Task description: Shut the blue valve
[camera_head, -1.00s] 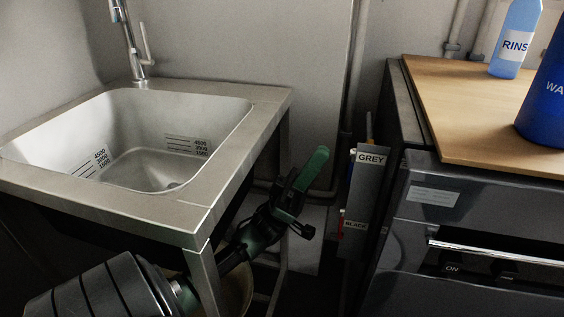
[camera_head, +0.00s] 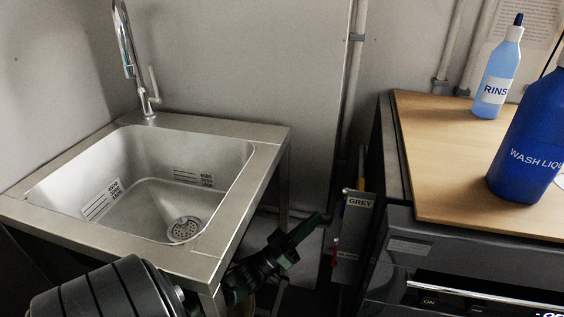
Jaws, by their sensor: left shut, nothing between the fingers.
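A narrow grey panel (camera_head: 357,217) labelled GREY and BLACK stands in the gap between the sink and the oven cabinet. A red handle (camera_head: 335,252) shows at its left side near the BLACK label, and a small yellow piece (camera_head: 361,184) shows at its top. I cannot make out a blue valve for certain; part of the panel's left side is in shadow. My left gripper (camera_head: 308,228), dark with a green finger area, is shut and empty. It points up and right, just left of the panel, and looks apart from it. My right gripper is not in view.
A steel sink (camera_head: 205,236) with a tap (camera_head: 148,85) stands at left, its corner close to my left arm. At right, a wooden top (camera_head: 440,175) bears a blue wash bottle (camera_head: 525,150) and a light blue rinse bottle (camera_head: 497,75). The dark oven cabinet (camera_head: 400,270) bounds the gap.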

